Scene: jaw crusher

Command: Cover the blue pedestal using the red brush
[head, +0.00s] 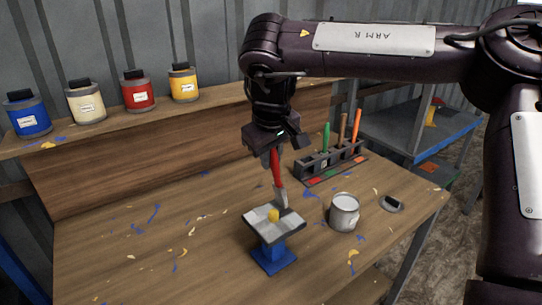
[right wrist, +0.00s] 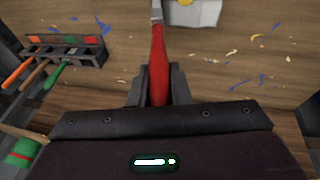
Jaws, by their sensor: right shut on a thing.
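A small yellow piece (head: 273,215) is on the plate. My right gripper (head: 275,150) is shut on the red brush (head: 277,168), which points down with its head at the plate's far right edge. Whether the bristles touch the plate I cannot tell. In the right wrist view the red handle (right wrist: 159,65) sits between the fingers, and part of the plate (right wrist: 196,14) shows at the top. My left gripper is not in view.
A brush rack (head: 335,160) with green, brown and orange handles stands behind. An open grey can (head: 344,212) and a small round lid (head: 391,203) are right of the pedestal. Blue, cream, red and yellow paint jars line the back shelf. The table's left part is clear apart from flecks.

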